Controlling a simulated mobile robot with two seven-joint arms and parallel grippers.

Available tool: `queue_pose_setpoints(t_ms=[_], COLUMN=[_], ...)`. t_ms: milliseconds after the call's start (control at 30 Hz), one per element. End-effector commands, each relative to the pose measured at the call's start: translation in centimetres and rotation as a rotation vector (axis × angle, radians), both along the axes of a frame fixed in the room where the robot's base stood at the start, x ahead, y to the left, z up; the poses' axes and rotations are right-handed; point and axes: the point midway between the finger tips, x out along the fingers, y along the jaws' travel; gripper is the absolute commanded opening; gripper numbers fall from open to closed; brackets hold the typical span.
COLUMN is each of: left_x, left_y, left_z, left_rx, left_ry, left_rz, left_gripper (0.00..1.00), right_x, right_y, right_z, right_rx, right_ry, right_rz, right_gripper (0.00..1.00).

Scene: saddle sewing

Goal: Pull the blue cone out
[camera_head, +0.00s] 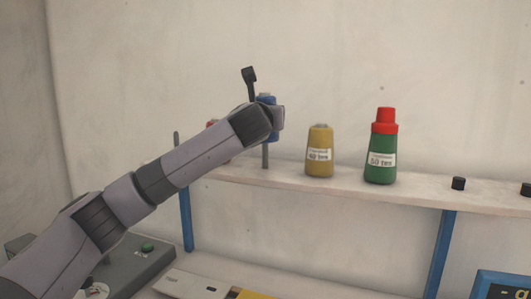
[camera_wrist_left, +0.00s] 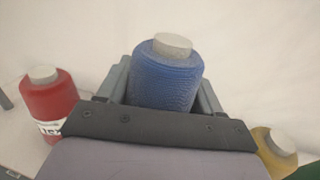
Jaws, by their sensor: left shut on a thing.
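The blue cone (camera_head: 267,102) is a spool of blue thread, mostly hidden behind my left gripper (camera_head: 276,118) in the head view. In the left wrist view the blue cone (camera_wrist_left: 167,78) stands between the two grey fingers, with its pale top showing. My left gripper is shut on it. The cone is well above the shelf, and a grey upright peg (camera_head: 265,155) shows beneath it. I cannot tell whether the peg's tip is still inside the cone. My right gripper is not in view.
On the shelf (camera_head: 420,194) stand a yellow cone (camera_head: 319,150) and a green cone (camera_head: 381,158) with a red top. A red cone (camera_wrist_left: 48,97) is left of the gripper. Black knobs (camera_head: 458,183) sit farther right. A grey box with a green button (camera_head: 147,247) is below.

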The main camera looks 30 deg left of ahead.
Motion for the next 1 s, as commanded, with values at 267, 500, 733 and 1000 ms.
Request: queue_pose_setpoints(t_ms=[267, 500, 733, 1000], left_x=[0.0, 0.0, 0.0, 0.0], left_y=[0.0, 0.0, 0.0, 0.0], left_z=[0.9, 1.7, 2.2, 2.3], left_rx=[-0.001, -0.001, -0.001, 0.0], left_ry=[-0.002, -0.002, -0.002, -0.001], left_rz=[0.0, -0.001, 0.0, 0.0], left_gripper=[0.29, 0.29, 0.29, 0.29], right_x=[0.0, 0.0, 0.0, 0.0], right_y=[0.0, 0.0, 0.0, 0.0], right_z=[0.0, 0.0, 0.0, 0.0], right_rx=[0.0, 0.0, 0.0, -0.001], right_ry=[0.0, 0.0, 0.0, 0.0], right_rz=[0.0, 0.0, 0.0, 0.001], right_gripper=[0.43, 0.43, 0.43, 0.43])
